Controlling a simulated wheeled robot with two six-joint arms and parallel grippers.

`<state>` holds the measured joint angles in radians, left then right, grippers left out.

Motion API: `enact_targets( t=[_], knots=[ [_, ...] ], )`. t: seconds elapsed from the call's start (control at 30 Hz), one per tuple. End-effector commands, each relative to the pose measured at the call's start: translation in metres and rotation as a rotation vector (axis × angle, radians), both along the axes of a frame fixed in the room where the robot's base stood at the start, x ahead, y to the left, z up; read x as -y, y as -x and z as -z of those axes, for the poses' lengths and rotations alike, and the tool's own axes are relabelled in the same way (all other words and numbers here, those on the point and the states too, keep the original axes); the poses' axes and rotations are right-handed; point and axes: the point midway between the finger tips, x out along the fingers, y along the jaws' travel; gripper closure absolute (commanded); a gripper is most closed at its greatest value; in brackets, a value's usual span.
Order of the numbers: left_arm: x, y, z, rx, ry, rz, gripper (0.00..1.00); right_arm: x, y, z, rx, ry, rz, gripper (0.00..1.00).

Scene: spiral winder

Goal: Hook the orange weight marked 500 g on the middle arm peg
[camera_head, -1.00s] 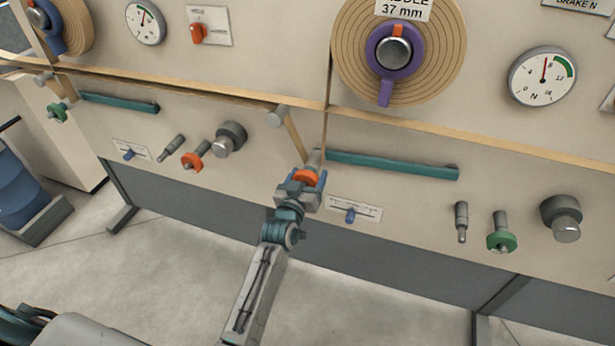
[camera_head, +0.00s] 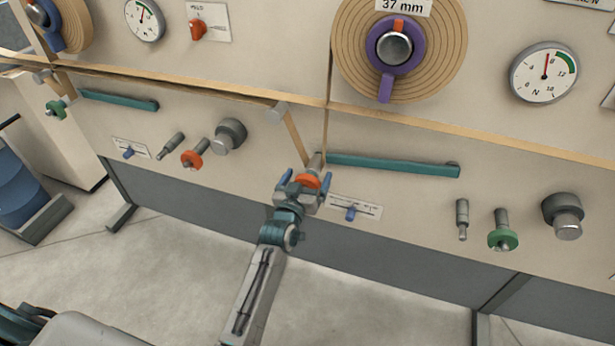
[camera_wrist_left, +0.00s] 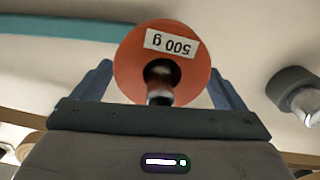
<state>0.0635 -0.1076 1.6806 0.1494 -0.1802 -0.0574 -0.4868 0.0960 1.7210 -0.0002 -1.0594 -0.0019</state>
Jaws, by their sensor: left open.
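The orange weight (camera_head: 309,181) sits at the left end of the middle teal arm (camera_head: 395,166). A grey peg (camera_head: 316,160) shows just behind it. In the left wrist view the weight (camera_wrist_left: 190,72) faces me, its "500 g" label upside down, and a dark stub shows through its centre. My left gripper (camera_head: 305,179) is open, with one blue finger on each side of the weight. In the left wrist view both fingers (camera_wrist_left: 160,88) stand apart from its rim. My right gripper is not in view.
Left of the gripper are another orange weight (camera_head: 193,155) on a peg, an empty peg (camera_head: 170,146) and a grey knob (camera_head: 230,136). A blue slider (camera_head: 350,213) is close on the right. A tan band (camera_head: 297,140) runs down just above the gripper.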

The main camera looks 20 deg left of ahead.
Motion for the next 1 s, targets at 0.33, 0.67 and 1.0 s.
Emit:
enact_targets(
  t=[0.33,0.67,1.0],
  knots=[
    [-0.002,0.065,0.002,0.000,0.001,-0.001,0.07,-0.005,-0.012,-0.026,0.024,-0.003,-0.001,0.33],
    [-0.003,0.100,0.000,0.001,0.001,0.000,0.07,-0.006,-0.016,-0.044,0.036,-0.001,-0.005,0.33],
    [-0.003,0.104,0.030,-0.073,-0.013,0.011,0.07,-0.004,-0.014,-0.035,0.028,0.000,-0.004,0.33]
  ],
)
